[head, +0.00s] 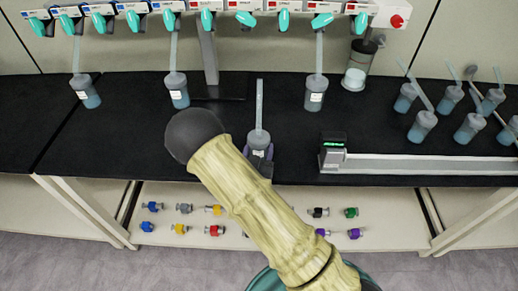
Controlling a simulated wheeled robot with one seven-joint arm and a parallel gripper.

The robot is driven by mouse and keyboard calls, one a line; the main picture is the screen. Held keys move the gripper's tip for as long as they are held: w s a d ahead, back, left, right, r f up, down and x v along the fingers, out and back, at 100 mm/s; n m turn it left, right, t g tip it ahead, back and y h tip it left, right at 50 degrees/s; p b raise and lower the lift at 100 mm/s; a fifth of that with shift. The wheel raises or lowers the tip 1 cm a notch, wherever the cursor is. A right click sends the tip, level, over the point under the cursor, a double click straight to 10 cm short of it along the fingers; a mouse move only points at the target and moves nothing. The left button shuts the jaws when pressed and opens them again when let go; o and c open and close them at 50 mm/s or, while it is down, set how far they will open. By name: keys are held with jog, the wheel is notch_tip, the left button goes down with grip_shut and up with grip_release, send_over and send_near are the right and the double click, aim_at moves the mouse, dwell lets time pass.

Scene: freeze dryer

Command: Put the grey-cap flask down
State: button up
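The grey-cap flask (259,136) is upright near the front of the black bench, with its grey cap and thin neck tube pointing up. My gripper (259,153) comes from the front, at the end of my arm in its pale yellow sleeve, and appears shut around the flask's body. The gripper hides the flask's lower part, so I cannot tell whether its base touches the bench.
The black bench (130,140) is clear to the left and behind the flask. Flasks (176,90) and (315,93) hang under the freeze dryer's teal valves (322,20). A long low device (420,163) lies right, before several flasks (423,125). Coloured connectors (214,230) lie below.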

jog(key=shift+s, duration=0.1)
jog(key=shift+f, duration=0.1)
jog(key=o, duration=1)
jog(key=shift+o, duration=0.4)
jog(key=shift+r, duration=0.25)
jog(key=s+a+b, duration=0.2)
jog(key=s, duration=0.9)
jog(key=shift+s+b, duration=0.35)
jog(key=shift+b, duration=0.05)
jog(key=shift+s+a+f, duration=0.1)
jog(key=shift+a, duration=0.05)
